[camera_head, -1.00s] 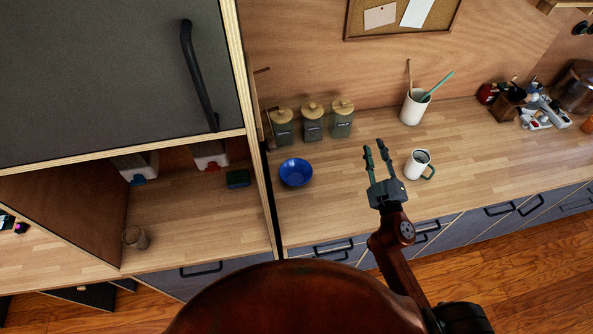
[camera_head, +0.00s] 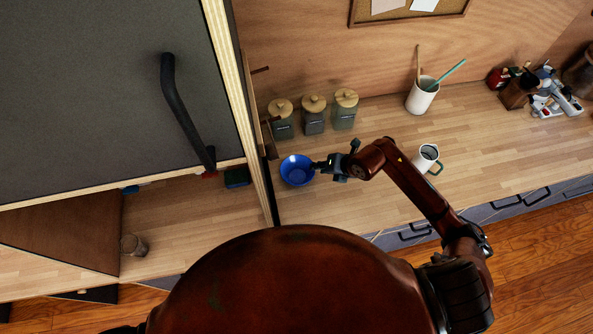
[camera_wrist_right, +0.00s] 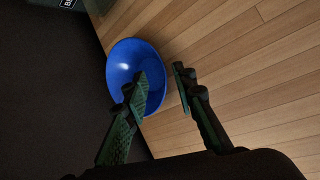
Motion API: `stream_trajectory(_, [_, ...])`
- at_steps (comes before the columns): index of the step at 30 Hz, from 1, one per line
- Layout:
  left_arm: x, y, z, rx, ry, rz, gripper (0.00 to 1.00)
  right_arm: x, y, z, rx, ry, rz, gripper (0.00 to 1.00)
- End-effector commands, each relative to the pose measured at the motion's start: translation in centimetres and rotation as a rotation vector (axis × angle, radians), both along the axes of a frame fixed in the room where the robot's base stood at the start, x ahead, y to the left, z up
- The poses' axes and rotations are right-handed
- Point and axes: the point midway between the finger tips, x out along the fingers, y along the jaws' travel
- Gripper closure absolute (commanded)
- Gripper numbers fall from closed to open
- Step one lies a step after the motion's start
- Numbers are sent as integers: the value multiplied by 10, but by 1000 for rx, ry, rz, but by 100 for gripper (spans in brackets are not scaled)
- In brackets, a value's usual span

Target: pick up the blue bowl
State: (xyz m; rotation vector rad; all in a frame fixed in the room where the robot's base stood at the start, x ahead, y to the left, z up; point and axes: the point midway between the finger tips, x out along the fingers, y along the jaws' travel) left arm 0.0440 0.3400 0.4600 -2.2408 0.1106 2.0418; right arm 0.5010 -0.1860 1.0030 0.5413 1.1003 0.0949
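The blue bowl (camera_head: 297,170) sits upright on the wooden counter, near the tall cabinet's side panel. It also shows in the right wrist view (camera_wrist_right: 126,60), where one finger overlaps its right part. My right gripper (camera_head: 322,165) reaches in from the right at the bowl's right rim. In the right wrist view its fingers (camera_wrist_right: 160,82) are apart, with the left finger in front of the bowl and the right finger outside it over the counter. I cannot tell whether a finger touches the bowl. My left gripper is not in view.
Several lidded jars (camera_head: 314,115) stand behind the bowl against the wall. The cabinet side panel (camera_head: 250,130) is close on the bowl's left.

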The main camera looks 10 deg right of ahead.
Motion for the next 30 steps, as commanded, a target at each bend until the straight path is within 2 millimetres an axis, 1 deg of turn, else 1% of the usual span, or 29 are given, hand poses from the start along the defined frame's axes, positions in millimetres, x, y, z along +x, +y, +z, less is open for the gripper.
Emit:
stream_trajectory(5, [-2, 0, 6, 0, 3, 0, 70, 5, 7, -15, 4, 1, -2, 75])
stream_trajectory(9, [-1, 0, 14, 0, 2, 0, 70, 9, 16, -34, 5, 2, 0, 75])
stream_trajectory(13, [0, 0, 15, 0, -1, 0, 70, 18, 21, -48, 4, -1, 2, 75])
stream_trajectory(16, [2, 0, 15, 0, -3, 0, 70, 20, 23, -52, 3, -3, 3, 75])
stream_trajectory(22, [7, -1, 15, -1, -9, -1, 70, 21, 24, -53, 3, -2, 5, 75])
stream_trajectory(30, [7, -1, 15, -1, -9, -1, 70, 20, 24, -52, 3, -2, 5, 93])
